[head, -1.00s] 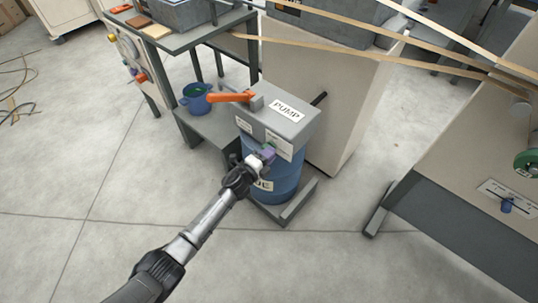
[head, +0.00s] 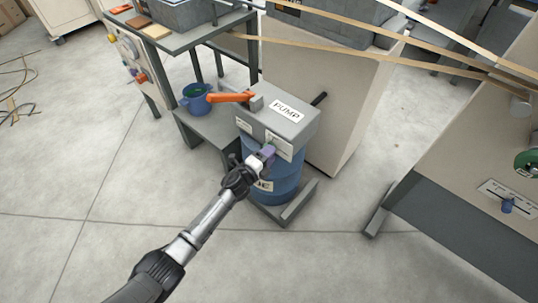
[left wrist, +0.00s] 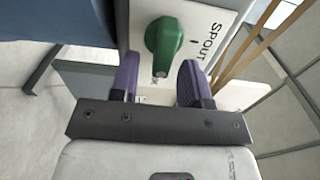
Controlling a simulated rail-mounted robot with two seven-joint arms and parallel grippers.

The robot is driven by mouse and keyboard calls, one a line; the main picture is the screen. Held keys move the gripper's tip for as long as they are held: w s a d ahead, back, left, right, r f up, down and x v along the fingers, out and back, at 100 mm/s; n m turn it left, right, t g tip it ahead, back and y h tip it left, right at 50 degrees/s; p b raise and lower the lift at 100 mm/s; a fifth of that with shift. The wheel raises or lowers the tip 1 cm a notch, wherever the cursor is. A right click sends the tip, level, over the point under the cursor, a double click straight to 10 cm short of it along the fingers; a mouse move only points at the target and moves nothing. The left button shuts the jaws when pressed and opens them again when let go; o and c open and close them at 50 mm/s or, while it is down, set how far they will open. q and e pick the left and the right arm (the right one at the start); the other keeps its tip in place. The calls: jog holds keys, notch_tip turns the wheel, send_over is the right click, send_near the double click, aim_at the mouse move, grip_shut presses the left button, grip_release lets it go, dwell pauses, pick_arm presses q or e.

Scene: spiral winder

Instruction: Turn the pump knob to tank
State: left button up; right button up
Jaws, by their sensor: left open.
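The pump (head: 285,110) is a grey box labelled PUMP on top of a blue drum (head: 283,180). Its green pump knob (left wrist: 164,44) shows in the left wrist view on a white plate (left wrist: 205,20) marked SPOUT at one side; the other marking is mostly hidden. My left gripper (head: 266,153) is at the front face of the pump. In the left wrist view its two purple fingers (left wrist: 158,82) are apart, with the knob just beyond and between them, and I see no contact. In the head view the gripper hides most of the knob. My right gripper is not in view.
A beige cabinet (head: 335,120) stands close behind. The floor in front is clear.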

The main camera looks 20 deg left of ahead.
pick_arm(q)
jog(key=p+v, duration=0.5)
jog(key=v, duration=0.8)
jog(key=shift+s+a+p, duration=0.2)
jog(key=shift+s+p, duration=0.2)
